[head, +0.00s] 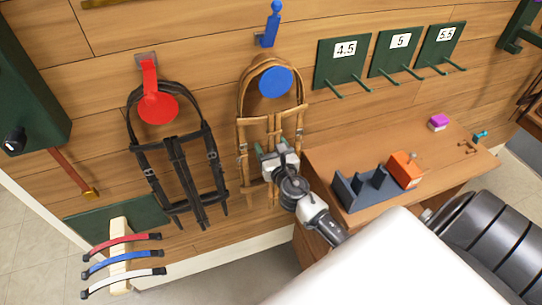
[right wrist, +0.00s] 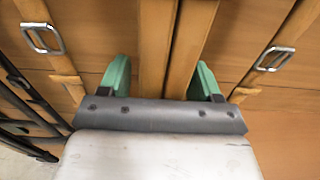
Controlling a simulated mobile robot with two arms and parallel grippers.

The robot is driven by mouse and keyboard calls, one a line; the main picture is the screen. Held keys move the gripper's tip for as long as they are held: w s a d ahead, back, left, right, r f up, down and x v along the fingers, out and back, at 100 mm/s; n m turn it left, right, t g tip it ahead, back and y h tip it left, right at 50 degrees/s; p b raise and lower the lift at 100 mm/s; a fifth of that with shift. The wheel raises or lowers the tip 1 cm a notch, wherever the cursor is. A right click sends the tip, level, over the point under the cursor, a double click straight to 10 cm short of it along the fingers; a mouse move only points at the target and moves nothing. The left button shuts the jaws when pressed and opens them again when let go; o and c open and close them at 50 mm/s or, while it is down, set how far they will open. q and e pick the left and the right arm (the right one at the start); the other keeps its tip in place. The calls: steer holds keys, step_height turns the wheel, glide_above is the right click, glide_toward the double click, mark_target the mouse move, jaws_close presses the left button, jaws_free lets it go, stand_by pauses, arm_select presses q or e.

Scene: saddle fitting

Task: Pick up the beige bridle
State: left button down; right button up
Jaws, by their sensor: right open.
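The beige bridle (head: 242,128) hangs on the wall from the hook with the blue disc (head: 276,81). My right gripper (head: 275,147) is in front of the bridle's lower middle. In the right wrist view, the right gripper's green fingers (right wrist: 162,68) are open, one on each side of two upright beige middle straps (right wrist: 153,45). The bridle's side straps with metal buckles (right wrist: 42,38) lie outside the fingers. My gripper and wrist hide part of the bridle's lower end. My left gripper is not in view.
A black bridle (head: 178,165) hangs on the red hook (head: 157,106) to the left. A wooden desk (head: 330,150) at right holds a grey holder (head: 362,190) and an orange block (head: 404,170). Green numbered plates (head: 343,66) with pegs are on the wall at upper right.

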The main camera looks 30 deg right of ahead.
jaws_close()
steer(key=shift+r, duration=0.1)
stand_by(0.4)
